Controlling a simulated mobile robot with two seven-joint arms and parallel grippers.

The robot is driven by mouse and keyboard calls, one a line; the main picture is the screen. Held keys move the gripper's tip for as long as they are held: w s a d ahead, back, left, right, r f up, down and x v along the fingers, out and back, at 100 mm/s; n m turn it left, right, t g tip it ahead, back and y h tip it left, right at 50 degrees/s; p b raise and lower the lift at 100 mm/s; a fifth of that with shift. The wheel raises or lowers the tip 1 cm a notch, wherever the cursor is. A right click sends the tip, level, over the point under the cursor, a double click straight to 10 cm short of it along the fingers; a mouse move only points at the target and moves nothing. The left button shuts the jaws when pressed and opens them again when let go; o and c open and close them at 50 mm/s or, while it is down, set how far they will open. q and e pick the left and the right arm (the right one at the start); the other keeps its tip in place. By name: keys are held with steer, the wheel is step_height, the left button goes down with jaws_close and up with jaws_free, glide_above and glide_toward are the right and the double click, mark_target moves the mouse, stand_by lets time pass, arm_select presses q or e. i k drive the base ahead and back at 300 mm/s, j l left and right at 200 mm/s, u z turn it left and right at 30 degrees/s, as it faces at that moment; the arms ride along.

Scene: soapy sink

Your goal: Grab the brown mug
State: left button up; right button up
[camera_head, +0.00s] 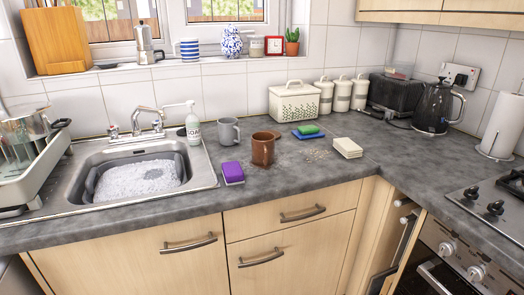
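The brown mug (263,149) stands upright on the grey countertop (300,178), right of the sink. Its handle points to the upper right. A grey mug (228,131) stands just behind it to the left, and a purple sponge (232,173) lies in front of it to the left. Neither of my grippers shows in the head view.
The sink (205,178) holds soapy water, with a soap bottle (194,128) at its back right. Right of the brown mug are crumbs (318,154), pale coasters (347,148) and a green and blue sponge stack (308,132). The counter's front strip is clear.

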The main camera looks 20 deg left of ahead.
mark_target(263, 142)
steer(key=i+l, duration=0.45)
steer(key=u, duration=0.4)
steer(key=i+l+u, duration=0.1)
steer(key=u, duration=0.3)
steer(key=i+l+u, duration=0.1)
steer(key=u, duration=0.35)
